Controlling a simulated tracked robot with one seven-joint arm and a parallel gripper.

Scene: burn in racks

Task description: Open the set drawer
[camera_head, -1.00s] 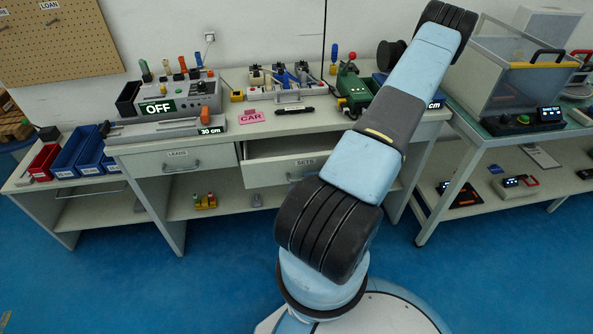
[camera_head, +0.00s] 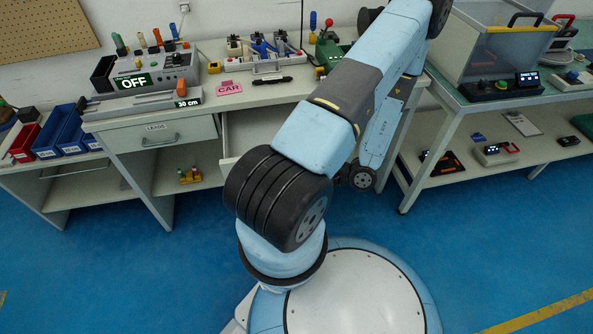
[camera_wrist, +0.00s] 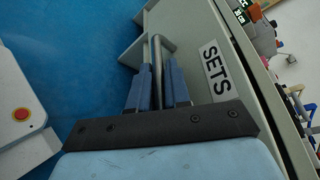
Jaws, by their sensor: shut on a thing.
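The set drawer, labelled SETS, shows its pale front (camera_wrist: 186,28) in the wrist view. Its metal bar handle (camera_wrist: 157,48) stands between the blue fingers of my gripper (camera_wrist: 158,72), which is shut on it. In the head view the drawer (camera_head: 256,124) stands pulled out from under the worktop, and part of its pale inside shows. My arm hides its front, its handle and my gripper there. How far out it is cannot be told exactly.
The LEADS drawer (camera_head: 161,135) to the left is closed. The worktop above carries a device reading OFF (camera_head: 150,75), a pink CAR card (camera_head: 229,88) and a clamp fixture (camera_head: 262,58). A second bench (camera_head: 470,112) stands right. Blue floor (camera_head: 120,260) is clear at front left.

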